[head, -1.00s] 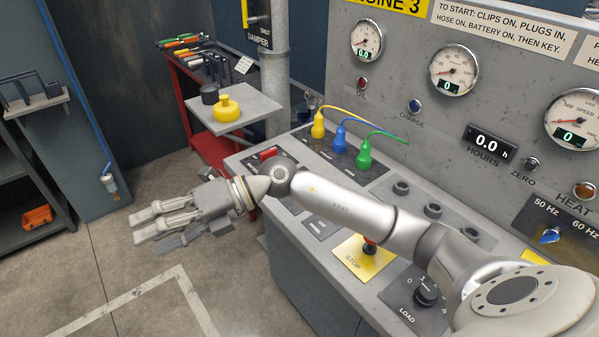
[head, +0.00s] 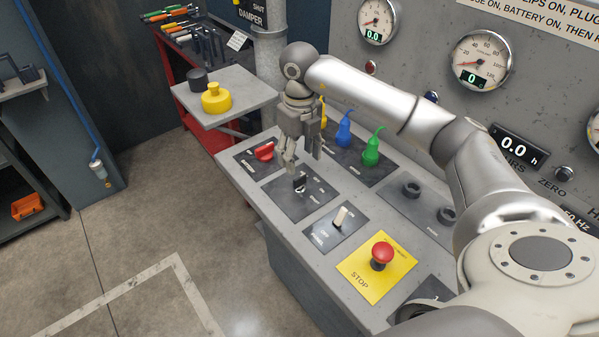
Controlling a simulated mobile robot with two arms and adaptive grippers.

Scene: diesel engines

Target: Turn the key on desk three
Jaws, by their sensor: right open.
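Desk three (head: 235,185) is the grey sloped console; the Engine 3 sign over it shows only in the earlier frame. A small dark key switch (head: 299,183) stands on a dark plate (head: 315,199) near the desk's left end. My right gripper (head: 303,164) points down just above this switch, with its fingers apart and nothing seen between them. The fingers partly cover the switch's top, so I cannot tell whether they touch it or how the key is turned. My left gripper is not in view.
Close around are a red switch (head: 264,152), a pale toggle (head: 341,217), a red stop button (head: 382,254), and blue (head: 344,134) and green (head: 372,153) plugs. A shelf with a yellow cap (head: 215,98) stands behind left. The floor at left is clear.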

